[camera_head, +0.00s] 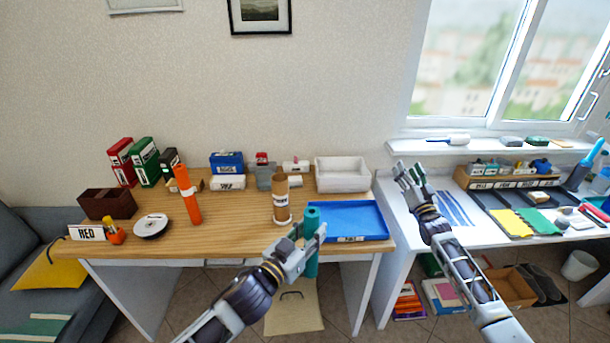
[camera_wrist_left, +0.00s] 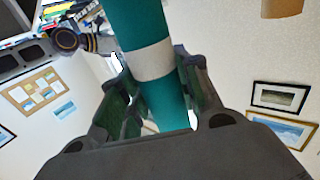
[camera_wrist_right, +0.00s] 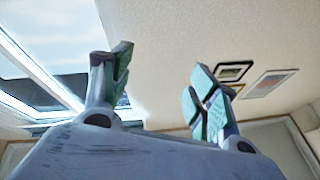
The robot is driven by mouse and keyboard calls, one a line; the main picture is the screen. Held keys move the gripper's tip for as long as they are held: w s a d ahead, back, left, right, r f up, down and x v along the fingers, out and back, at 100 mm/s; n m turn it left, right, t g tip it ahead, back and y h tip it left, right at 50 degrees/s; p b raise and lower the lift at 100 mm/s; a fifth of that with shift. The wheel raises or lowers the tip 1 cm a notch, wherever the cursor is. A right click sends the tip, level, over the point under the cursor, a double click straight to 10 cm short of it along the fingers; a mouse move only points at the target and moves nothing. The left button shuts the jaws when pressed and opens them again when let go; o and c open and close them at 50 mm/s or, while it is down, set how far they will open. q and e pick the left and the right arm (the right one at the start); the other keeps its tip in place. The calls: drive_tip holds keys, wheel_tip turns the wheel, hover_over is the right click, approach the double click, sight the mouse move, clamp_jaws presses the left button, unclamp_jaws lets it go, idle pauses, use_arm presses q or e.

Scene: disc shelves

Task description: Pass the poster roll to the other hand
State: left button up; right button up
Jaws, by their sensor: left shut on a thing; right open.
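The teal poster roll (camera_head: 312,215) stands nearly upright in front of the wooden table's front edge. My left gripper (camera_head: 307,238) is shut on it, with the roll showing above and below the fingers. In the left wrist view the teal roll (camera_wrist_left: 133,22) with its white band passes between the two fingers. My right gripper (camera_head: 411,177) is apart from the roll, to its right, over the left end of the white table. In the right wrist view the right gripper (camera_wrist_right: 158,72) has its fingers spread, with nothing between them.
An orange roll (camera_head: 188,196) and a brown roll (camera_head: 281,197) stand on the wooden table (camera_head: 235,225). A blue tray (camera_head: 345,222) lies at its right front, with a white bin (camera_head: 342,174) behind. The white table (camera_head: 405,228) holds trays and tools. A window sill runs behind.

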drive_tip(key=s+a+r+n+g+y, duration=0.3)
drive_tip(key=a+r+n+g+y, duration=0.4)
drive_tip(key=a+r+n+y, duration=0.7)
drive_tip(key=s+a+r+n+g+y, duration=0.4)
drive_tip(key=a+r+n+g+y, duration=0.6)
drive_tip(key=a+n, duration=0.8)
drive_tip(key=s+a+r+n+g+h, duration=0.3)
drive_tip(key=s+a+n+g+h, duration=0.75)
drive_tip(key=s+a+n, duration=0.7)
drive_tip(key=s+a+f+n+g+h, duration=0.1)
drive_tip(key=s+a+f+n+h, duration=0.3)
drive_tip(key=f+h, duration=0.1)
drive_tip(key=d+f+n+t+h, duration=0.3)
drive_tip(key=d+f+n+h, duration=0.1)
drive_tip(key=d+f+h, duration=0.15)
drive_tip(key=w+d+n+t+h, duration=0.1)
drive_tip(key=w+d+t+h, duration=0.2)
drive_tip(key=d, duration=0.7)
drive_tip(key=w+h, duration=0.2)
drive_tip(key=h, duration=0.1)
drive_tip(key=shift+d+f+h, duration=0.3)
drive_tip(key=shift+h, duration=0.1)
drive_tip(key=shift+w+f+n+t, duration=0.1)
drive_tip(key=shift+f+n+t, duration=0.1)
drive_tip(key=shift+n+t, duration=0.05)
